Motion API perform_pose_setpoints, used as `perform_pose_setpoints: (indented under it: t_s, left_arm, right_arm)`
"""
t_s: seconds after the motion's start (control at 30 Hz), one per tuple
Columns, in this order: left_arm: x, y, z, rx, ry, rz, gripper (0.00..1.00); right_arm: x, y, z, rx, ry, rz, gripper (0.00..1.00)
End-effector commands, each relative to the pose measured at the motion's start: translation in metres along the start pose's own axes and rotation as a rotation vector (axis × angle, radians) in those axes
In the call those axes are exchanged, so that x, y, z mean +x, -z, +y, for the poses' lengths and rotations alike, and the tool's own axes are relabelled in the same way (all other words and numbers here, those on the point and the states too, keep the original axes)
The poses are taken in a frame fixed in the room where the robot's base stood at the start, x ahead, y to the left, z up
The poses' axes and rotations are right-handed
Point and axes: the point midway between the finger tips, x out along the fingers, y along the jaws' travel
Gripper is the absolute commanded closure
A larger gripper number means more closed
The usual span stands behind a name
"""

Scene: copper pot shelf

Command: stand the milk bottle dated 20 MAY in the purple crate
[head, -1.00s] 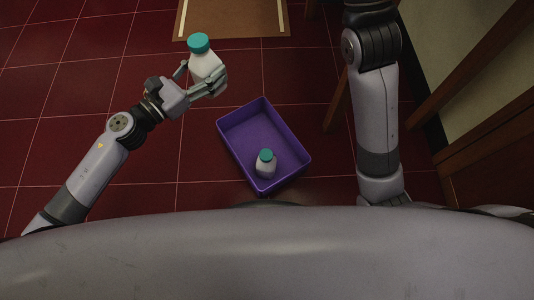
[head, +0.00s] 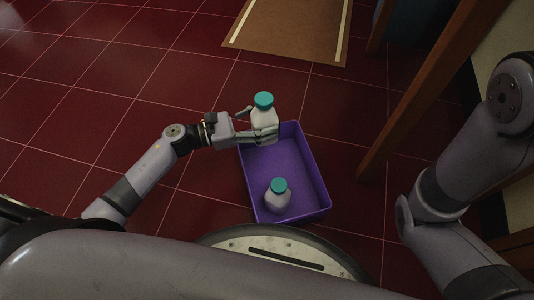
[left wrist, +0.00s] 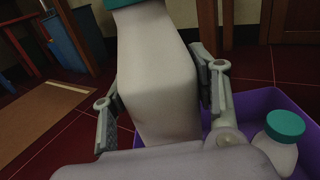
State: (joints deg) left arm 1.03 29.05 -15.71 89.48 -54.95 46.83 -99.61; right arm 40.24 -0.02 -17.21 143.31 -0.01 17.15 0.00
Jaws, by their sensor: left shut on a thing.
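My left gripper (head: 256,134) is shut on a white milk bottle (head: 264,117) with a teal cap. The bottle is close to upright, over the far left end of the purple crate (head: 319,178). In the left wrist view the held bottle (left wrist: 155,75) fills the middle between the two fingers. No date shows on the side I see. A second white bottle (head: 277,202) with a teal cap stands inside the crate at its near end. It also shows in the left wrist view (left wrist: 278,155). My right gripper is out of view.
The crate is on the dark red tiled floor (head: 100,75). A brown mat (head: 290,30) with pale stripes lies beyond it. A wooden post (head: 425,95) rises at the right of the crate. The middle of the crate is free.

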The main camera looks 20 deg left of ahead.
Motion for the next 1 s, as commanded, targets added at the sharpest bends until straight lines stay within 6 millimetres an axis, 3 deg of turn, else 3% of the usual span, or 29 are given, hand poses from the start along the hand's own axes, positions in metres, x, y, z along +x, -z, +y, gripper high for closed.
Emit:
perform_pose_setpoints:
  t_s: [0.03, 0.23, 0.5, 0.77, 1.0]
  left_arm:
    - [0.001, 0.021, 0.001, -0.002, -0.001, -0.004, 0.94]
    - [0.001, 0.061, 0.001, 0.0, 0.0, -0.004, 0.94]
    - [0.001, 0.077, 0.0, 0.001, 0.001, -0.004, 0.94]
    - [0.001, 0.115, 0.001, 0.0, 0.0, -0.004, 0.94]
    - [0.001, 0.113, 0.001, 0.002, 0.0, -0.004, 0.94]
  right_arm:
    - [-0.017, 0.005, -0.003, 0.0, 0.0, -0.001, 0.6]
    - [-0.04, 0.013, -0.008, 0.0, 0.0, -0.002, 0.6]
    - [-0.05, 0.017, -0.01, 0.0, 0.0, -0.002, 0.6]
    - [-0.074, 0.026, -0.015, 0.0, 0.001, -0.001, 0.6]
    - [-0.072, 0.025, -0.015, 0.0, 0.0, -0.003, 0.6]
